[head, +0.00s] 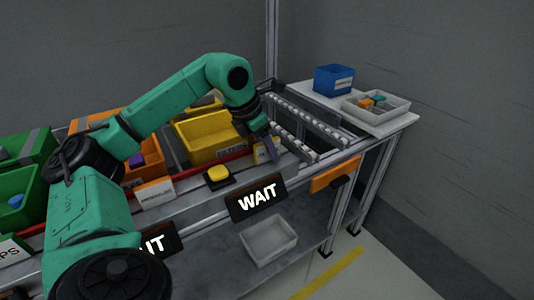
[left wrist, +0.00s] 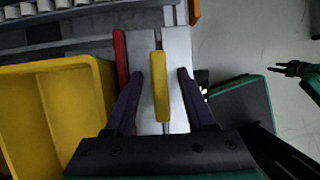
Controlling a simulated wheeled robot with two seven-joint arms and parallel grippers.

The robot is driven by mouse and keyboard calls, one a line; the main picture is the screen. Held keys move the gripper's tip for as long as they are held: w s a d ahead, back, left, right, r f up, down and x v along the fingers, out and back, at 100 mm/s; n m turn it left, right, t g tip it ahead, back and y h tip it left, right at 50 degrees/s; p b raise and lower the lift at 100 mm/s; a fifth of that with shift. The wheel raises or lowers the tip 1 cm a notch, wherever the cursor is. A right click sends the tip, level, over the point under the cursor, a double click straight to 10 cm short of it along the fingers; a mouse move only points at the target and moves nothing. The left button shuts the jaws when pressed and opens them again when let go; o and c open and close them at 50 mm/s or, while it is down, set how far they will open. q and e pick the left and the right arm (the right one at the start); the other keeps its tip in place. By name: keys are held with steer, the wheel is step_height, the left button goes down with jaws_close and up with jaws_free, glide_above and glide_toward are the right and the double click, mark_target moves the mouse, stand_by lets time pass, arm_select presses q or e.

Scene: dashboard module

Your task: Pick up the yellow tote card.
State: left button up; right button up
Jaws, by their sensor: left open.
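The yellow tote card (head: 261,153) stands on the front ledge of the bench, just right of the yellow tote (head: 207,130). In the left wrist view the card (left wrist: 160,86) shows as a narrow yellow strip seen from above. My left gripper (left wrist: 160,74) is open, with one dark finger on each side of the card and a visible gap at both. In the head view the left gripper (head: 272,152) points down at the card and hides part of it. A dark gripper on a green arm, seemingly my right one (left wrist: 288,69), shows small at the right edge of the left wrist view.
A red rail (left wrist: 120,70) runs beside the card, between it and the tote. A yellow button (head: 218,175) and a WAIT sign (head: 257,198) sit nearby at the bench front. Roller tracks (head: 300,125) lie to the right. Orange and green bins stand left.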

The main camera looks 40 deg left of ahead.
arm_select(q)
jaws_close()
steer(key=shift+r, duration=0.15)
steer(key=shift+r, duration=0.3)
step_height(320, 180, up, 10)
steer(key=p, duration=0.4)
steer(key=shift+d+f+p, duration=0.1)
steer(key=shift+f+p, duration=0.15)
steer(key=shift+p, duration=0.05)
step_height(320, 180, up, 10)
steer(key=p, duration=0.4)
arm_select(e)
steer(key=s+d+f, duration=0.1)
steer(key=s+f, duration=0.1)
steer(key=s, duration=0.5)
steer(key=s+d+f, duration=0.2)
steer(key=s, duration=0.5)
steer(key=shift+d+n, duration=0.15)
steer(key=shift+n, duration=0.15)
